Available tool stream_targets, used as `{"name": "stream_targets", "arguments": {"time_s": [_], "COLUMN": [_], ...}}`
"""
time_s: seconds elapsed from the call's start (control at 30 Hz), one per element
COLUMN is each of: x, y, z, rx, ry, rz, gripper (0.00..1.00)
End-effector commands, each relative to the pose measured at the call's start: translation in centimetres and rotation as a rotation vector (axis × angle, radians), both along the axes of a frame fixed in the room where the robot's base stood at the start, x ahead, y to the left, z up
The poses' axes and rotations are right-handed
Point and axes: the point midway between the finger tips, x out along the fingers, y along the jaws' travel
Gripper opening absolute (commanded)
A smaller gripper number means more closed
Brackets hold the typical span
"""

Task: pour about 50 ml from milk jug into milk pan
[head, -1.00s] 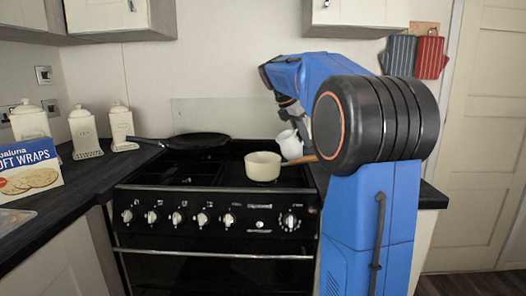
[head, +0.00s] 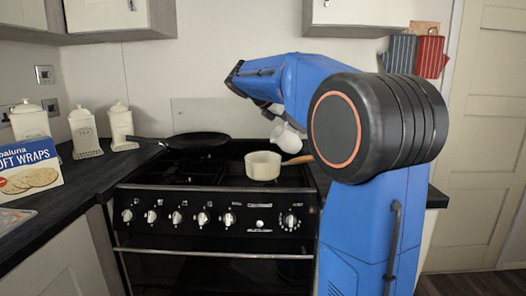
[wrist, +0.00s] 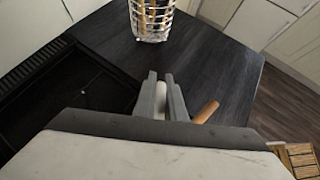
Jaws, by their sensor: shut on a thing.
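The cream milk pan (head: 263,168) sits on the right part of the hob, its wooden handle (head: 298,160) pointing right. The handle also shows in the wrist view (wrist: 206,112). The white milk jug (head: 286,139) is held in the air just above and right of the pan in the head view, and looks tilted. My gripper (wrist: 162,78) is shut on the jug; a white part shows between its fingers in the wrist view. In the head view the gripper is small and partly hidden by my arm. The jug's contents are not visible, and I see no stream of milk.
A black frying pan (head: 196,140) sits at the back left of the hob. White canisters (head: 84,132) and a wraps box (head: 28,169) stand on the left worktop. In the wrist view, a wire holder (wrist: 152,20) stands on the dark worktop (wrist: 215,65).

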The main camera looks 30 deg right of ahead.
Motion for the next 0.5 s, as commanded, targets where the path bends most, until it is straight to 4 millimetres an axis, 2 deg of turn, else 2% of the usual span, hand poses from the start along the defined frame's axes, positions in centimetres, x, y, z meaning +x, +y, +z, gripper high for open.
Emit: {"name": "stream_targets", "arguments": {"time_s": [0.5], "x": [0.05], "y": [0.44], "z": [0.93], "rx": [-0.093], "ry": [0.009], "rz": [0.001], "gripper": [0.0]}}
